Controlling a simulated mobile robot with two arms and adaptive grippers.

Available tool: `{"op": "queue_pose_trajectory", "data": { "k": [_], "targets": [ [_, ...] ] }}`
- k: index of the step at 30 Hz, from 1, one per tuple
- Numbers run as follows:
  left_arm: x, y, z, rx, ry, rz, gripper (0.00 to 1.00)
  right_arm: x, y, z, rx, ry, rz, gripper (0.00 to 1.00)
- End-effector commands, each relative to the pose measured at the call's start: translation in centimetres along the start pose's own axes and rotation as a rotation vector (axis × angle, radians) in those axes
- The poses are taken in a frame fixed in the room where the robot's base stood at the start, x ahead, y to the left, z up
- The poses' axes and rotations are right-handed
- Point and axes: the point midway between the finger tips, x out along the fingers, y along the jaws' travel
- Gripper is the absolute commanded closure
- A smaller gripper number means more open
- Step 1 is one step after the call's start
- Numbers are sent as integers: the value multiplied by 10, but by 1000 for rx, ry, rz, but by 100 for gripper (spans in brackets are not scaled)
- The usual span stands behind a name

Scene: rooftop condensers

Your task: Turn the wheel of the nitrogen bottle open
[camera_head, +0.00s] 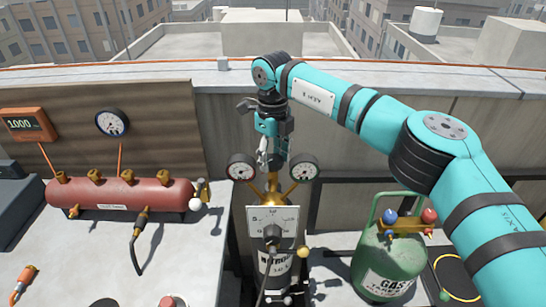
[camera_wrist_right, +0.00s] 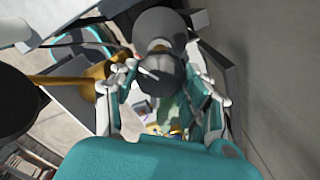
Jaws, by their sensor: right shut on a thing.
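The nitrogen bottle (camera_head: 274,263) stands upright between the two worktops, its label partly covered. A brass regulator (camera_head: 272,190) with two round gauges (camera_head: 242,167) (camera_head: 303,167) sits above it. My right gripper (camera_head: 270,160) reaches down from above to the top of the bottle, between the gauges. In the right wrist view my right gripper (camera_wrist_right: 172,88) has its fingers on both sides of a dark grey rounded wheel (camera_wrist_right: 163,72) and is shut on it. In the head view the wheel is hidden by the gripper. My left gripper is not in view.
A red manifold (camera_head: 120,194) lies on the left worktop. A green gas bottle (camera_head: 388,262) stands at the right. A parapet (camera_head: 400,80) runs behind.

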Motion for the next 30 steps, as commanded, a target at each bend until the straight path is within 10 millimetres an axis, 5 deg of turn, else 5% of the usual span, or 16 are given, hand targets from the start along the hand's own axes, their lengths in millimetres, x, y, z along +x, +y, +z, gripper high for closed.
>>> {"op": "queue_pose_trajectory", "data": {
  "k": [30],
  "targets": [
    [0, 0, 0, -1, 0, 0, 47, -4, -1, 2, -871, -7, -7, 85]
  ]
}}
